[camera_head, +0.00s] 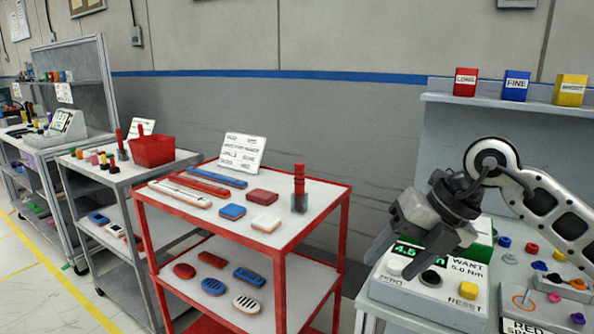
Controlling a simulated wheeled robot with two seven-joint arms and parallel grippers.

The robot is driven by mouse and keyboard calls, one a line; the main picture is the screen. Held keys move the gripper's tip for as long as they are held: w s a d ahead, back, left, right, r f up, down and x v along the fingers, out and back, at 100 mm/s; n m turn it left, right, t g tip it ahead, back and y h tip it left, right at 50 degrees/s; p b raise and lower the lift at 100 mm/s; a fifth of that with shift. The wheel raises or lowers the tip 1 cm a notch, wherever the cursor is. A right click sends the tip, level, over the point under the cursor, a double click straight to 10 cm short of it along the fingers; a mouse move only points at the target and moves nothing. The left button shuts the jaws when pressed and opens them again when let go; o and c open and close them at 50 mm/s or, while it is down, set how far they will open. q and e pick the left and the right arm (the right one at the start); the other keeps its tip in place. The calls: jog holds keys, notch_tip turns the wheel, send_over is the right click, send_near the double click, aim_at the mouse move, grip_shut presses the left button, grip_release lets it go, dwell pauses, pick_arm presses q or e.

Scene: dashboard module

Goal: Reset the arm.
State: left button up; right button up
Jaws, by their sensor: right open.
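My right arm (555,200) comes in from the right edge, bent at the elbow. My right gripper (405,262) is open and empty, its fingers pointing down and left. It shows in front of a grey module (385,292) on the right bench and covers part of its green display. Whether the fingers touch the module cannot be told. The module reads "WANT 5.0 Nm" and has a white button marked ZERO (394,268), a black knob (431,278) and a yellow button marked RESET (468,290). My left gripper is not in view.
Several coloured caps (532,248) lie right of the module. Red, blue and yellow bins (517,86) stand on the shelf above. A red-framed cart (340,190) with tools and blocks stands left of the bench. A grey cart (120,178) stands farther left.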

jog(key=s+a+m+t+y, duration=0.2)
jog(key=s+a+m+y, duration=0.5)
jog(key=a+y, duration=0.85)
jog(key=w+d+f+m+t+h, duration=0.1)
jog(key=d+f+m+t+h, duration=0.85)
jog(key=m+t, duration=0.7)
jog(key=s+d+f+m+g+h, duration=0.2)
jog(key=s+f+m+g+h, duration=0.2)
jog(key=f, duration=0.5)
jog(key=s+d+f+m+g+h, duration=0.2)
jog(key=s+f+m+g+h, duration=0.2)
jog(key=s+f+m+g, duration=0.2)
notch_tip(320, 180, down, 5)
jog(key=s, duration=0.2)
jog(key=shift+s+d+r, duration=0.2)
jog(key=shift+s+d, duration=0.15)
jog(key=shift+s, duration=0.05)
jog(key=shift+c, duration=0.4)
